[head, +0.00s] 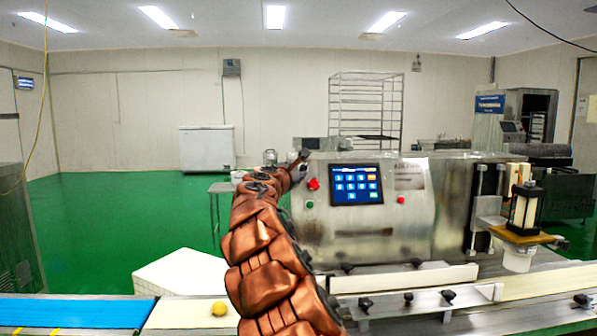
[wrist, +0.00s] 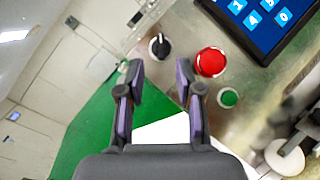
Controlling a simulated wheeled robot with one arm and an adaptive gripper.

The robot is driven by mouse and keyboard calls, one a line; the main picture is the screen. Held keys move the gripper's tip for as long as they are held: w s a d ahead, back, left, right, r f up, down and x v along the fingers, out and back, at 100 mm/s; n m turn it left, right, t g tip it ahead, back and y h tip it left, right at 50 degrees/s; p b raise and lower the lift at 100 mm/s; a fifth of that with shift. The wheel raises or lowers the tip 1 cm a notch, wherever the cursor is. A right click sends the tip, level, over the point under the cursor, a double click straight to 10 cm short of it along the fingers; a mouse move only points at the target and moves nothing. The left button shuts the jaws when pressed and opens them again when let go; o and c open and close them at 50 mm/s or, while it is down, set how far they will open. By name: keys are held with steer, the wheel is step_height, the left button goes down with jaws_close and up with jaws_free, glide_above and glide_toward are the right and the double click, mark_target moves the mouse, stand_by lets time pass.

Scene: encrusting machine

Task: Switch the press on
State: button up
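The press (head: 410,225) is a steel machine with a blue touchscreen (head: 356,184) on its front. In the wrist view, a black rotary knob (wrist: 159,46) sits on the panel, beside a red button (wrist: 210,62) and a green button (wrist: 228,98). The red button (head: 313,184) and green button (head: 309,204) also show in the head view, left of the screen. My gripper (wrist: 160,70) is open and empty. Its two fingers point at the panel, with the knob just beyond the gap between them, apart from it. In the head view my gripper (head: 299,165) is at the panel's upper left corner.
A second red button (head: 401,200) is right of the screen. A conveyor with a blue belt (head: 75,312) and a yellow ball (head: 219,309) runs in front. A nozzle unit (head: 524,208) stands at right. Green floor (head: 120,215) is open at left.

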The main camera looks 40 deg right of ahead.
steer(key=v, duration=0.7)
steer(key=shift+s, duration=0.1)
stand_by(1.0)
steer(key=s+a+f+m+g+y, duration=0.3)
steer(key=s+a+f+m, duration=0.25)
steer(key=s+f, duration=0.35)
steer(key=s+a+f+m+g+y, duration=0.3)
steer(key=s+a+f+m, duration=0.3)
steer(key=s, duration=0.5)
steer(key=s+a+f+m+g+y, duration=0.2)
steer(key=s+a+f+y, duration=0.2)
steer(key=s+a+f, duration=0.7)
steer(key=s+a+f+m+g+y, duration=0.2)
steer(key=s+a+f+y, duration=0.45)
steer(key=a, duration=0.65)
steer(key=s+a+f+g, duration=0.1)
steer(key=s+a+f, duration=0.2)
steer(key=s+a, duration=0.35)
steer(key=s+p+v, duration=0.3)
steer(key=p+v, duration=1.1)
steer(key=v, duration=0.1)
steer(key=shift+d+r+t+h+p, duration=0.3)
steer(key=shift+d+r+t+h, duration=0.1)
steer(key=shift+r, duration=0.1)
